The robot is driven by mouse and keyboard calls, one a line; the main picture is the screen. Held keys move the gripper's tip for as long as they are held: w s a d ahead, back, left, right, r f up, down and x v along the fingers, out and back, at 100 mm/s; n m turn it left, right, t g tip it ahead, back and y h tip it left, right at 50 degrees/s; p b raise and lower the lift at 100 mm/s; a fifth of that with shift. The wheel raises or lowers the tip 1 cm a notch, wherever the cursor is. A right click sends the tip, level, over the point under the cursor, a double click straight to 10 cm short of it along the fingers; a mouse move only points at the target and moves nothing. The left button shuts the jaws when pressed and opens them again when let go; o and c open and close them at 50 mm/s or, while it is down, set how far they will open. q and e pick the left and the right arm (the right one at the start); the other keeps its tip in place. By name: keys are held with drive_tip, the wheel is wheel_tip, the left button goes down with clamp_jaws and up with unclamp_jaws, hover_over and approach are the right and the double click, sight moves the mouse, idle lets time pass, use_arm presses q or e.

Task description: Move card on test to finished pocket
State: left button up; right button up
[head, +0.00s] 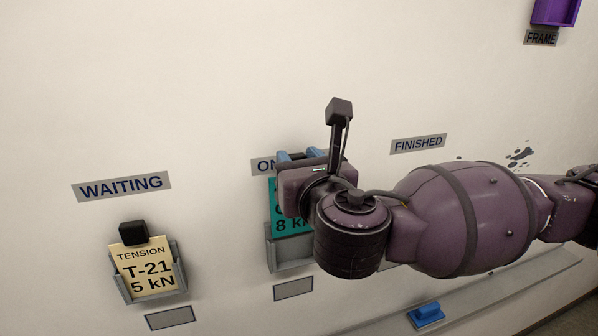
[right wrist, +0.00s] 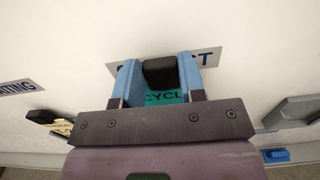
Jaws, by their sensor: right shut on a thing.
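The teal card (head: 292,222) sits in the grey pocket (head: 290,254) under the partly hidden "ON..." label (head: 263,166). Its visible text includes "8 k". My right gripper (right wrist: 161,80) is shut on the black tab (right wrist: 160,72) at the card's top, with a blue finger on each side. The card also shows in the right wrist view (right wrist: 163,97), reading "CYCL". In the head view my right gripper (head: 301,157) covers much of the card. The "FINISHED" label (head: 418,144) is to the right; my arm hides most of the space beneath it. My left gripper is not in view.
A cream card (head: 148,270) reading "TENSION T-21 5 kN" stands in the left pocket (head: 152,296) below the "WAITING" label (head: 122,186). A purple holder (head: 556,12) is at upper right above the "FRAME" label (head: 541,38). A blue object (head: 426,313) rests on a low ledge.

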sight(293, 131)
drive_tip(key=shift+r, duration=1.85)
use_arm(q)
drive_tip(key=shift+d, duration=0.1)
use_arm(e)
drive_tip(key=shift+d, duration=0.1)
